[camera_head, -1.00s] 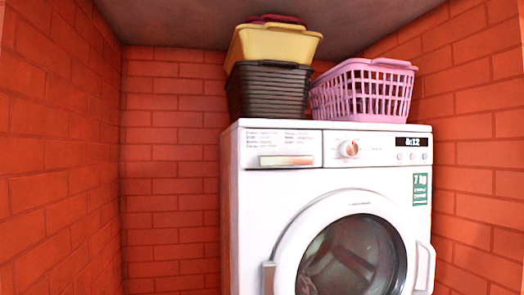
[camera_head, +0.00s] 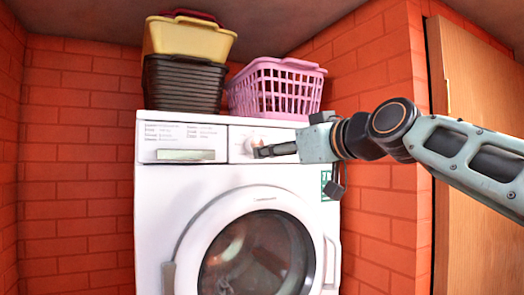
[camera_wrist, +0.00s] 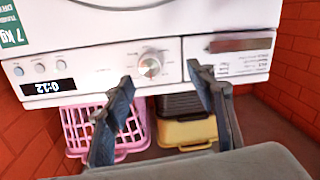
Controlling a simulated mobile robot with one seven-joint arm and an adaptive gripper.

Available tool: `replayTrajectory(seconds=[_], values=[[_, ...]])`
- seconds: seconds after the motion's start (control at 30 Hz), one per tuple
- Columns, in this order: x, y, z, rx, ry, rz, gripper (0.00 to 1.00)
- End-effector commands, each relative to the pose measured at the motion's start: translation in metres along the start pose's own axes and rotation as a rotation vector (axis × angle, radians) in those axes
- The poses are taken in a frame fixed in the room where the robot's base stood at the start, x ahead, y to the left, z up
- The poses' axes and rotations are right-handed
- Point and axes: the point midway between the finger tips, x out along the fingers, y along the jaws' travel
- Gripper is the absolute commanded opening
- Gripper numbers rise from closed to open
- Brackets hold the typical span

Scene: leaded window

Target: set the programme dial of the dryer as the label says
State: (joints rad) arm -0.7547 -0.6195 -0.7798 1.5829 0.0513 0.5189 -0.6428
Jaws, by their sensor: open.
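The white dryer (camera_head: 160,210) stands against the brick wall, its round door below the control panel. The programme dial (camera_head: 251,145) is partly hidden behind my gripper (camera_head: 262,152) in the head view. The printed label (camera_head: 180,132) is on the drawer front at the panel's left, too small to read.
A pink basket (camera_head: 276,88), a dark brown basket (camera_head: 184,84) and a yellow basket (camera_head: 188,40) stand on the dryer. A lit display (camera_wrist: 48,88) and small buttons lie beside the dial. A wooden door (camera_head: 480,230) is at the right.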

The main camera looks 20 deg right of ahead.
Motion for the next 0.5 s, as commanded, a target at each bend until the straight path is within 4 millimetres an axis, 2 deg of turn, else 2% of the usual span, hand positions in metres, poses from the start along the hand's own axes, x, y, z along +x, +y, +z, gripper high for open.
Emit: replayTrajectory(seconds=[0.13,0.27,0.5], values=[[0.003,0.020,-0.014,-0.020,0.039,0.028,0.51],[0.012,0.022,-0.016,-0.022,0.040,0.030,0.51],[0.047,0.022,-0.019,-0.021,0.040,0.028,0.51]])
